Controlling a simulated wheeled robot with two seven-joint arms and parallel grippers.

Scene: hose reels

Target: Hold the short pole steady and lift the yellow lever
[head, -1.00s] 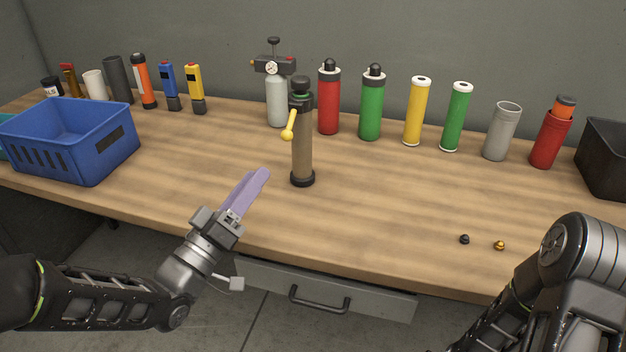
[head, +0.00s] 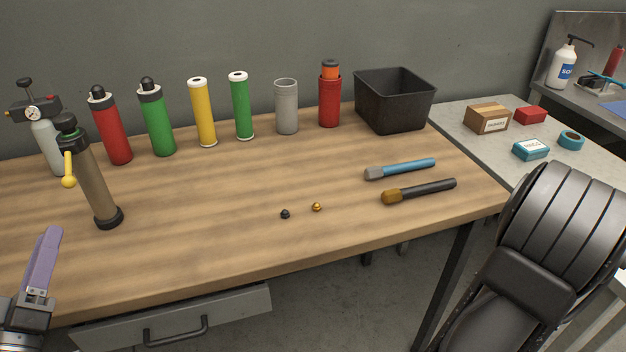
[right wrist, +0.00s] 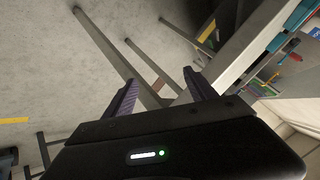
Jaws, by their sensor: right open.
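The short pole (head: 95,187) is a brown cylinder with a black top and black foot, standing on the wooden table at the left of the head view. The yellow lever (head: 69,172) hangs down on the left side of its top. My left gripper (head: 45,258) is below and left of the pole, near the table's front edge and apart from it; its purple fingers overlap, so their gap is hidden. My right gripper (right wrist: 160,76) is open and empty in the right wrist view, over the floor, with neither pole nor lever in that view.
A grey gauge bottle (head: 47,140), a red cylinder (head: 113,132) and several other cylinders line the back. A black bin (head: 394,105), two brushes (head: 420,190) and two small knobs (head: 300,211) are further right. The table's middle is mostly clear.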

